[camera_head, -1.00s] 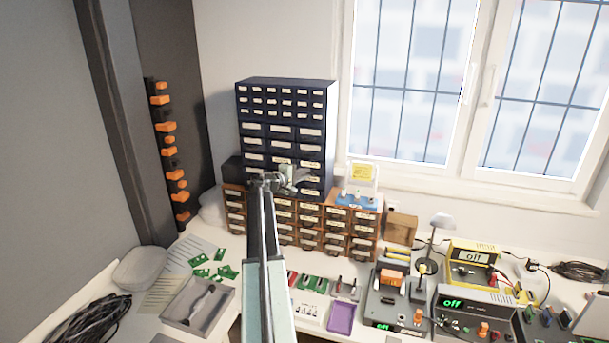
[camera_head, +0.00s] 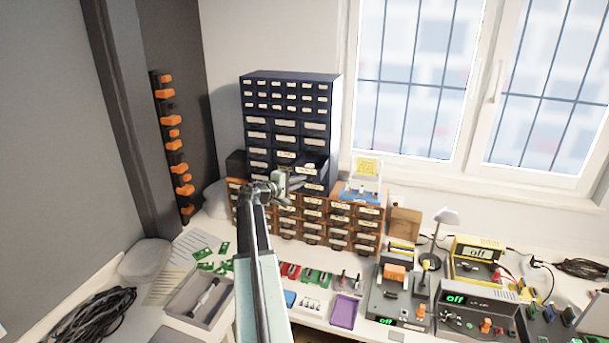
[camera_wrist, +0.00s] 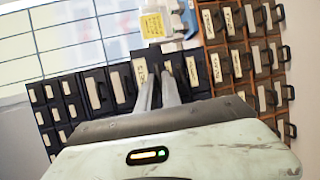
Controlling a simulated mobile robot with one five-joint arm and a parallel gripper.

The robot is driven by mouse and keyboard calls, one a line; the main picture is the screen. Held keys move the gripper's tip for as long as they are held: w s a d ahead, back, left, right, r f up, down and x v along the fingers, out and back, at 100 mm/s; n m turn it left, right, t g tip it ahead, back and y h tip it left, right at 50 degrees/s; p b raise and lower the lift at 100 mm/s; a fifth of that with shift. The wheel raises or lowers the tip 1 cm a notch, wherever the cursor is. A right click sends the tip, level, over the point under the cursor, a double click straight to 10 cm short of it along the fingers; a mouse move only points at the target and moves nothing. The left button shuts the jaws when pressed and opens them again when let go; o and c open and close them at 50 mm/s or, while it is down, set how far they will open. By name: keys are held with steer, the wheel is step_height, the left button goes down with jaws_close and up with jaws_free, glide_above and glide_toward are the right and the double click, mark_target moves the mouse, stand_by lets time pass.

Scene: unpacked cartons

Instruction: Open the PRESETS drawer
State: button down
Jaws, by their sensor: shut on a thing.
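In the wrist view the fingers (camera_wrist: 163,72) point at this area, with pale labels on either side. The gripper is shut on the drawer's handle, which the fingers hide. The label wording is too small to read, so I cannot confirm it says PRESETS.
Brown drawers (camera_head: 340,231) lie just below my gripper. A blue stand with a yellow note (camera_head: 367,167) is to the right. A grey tray (camera_head: 190,317), a purple tray (camera_head: 344,312) and instruments (camera_head: 470,311) crowd the bench. The window side is open above.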

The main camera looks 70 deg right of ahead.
steer(key=shift+a, duration=0.45)
steer(key=c, duration=1.5)
jaws_free()
steer(key=shift+a, duration=0.1)
steer(key=p+v, duration=0.1)
steer(key=v, duration=0.6)
steer(key=shift+w+a, duration=0.1)
steer(key=shift+a, duration=0.15)
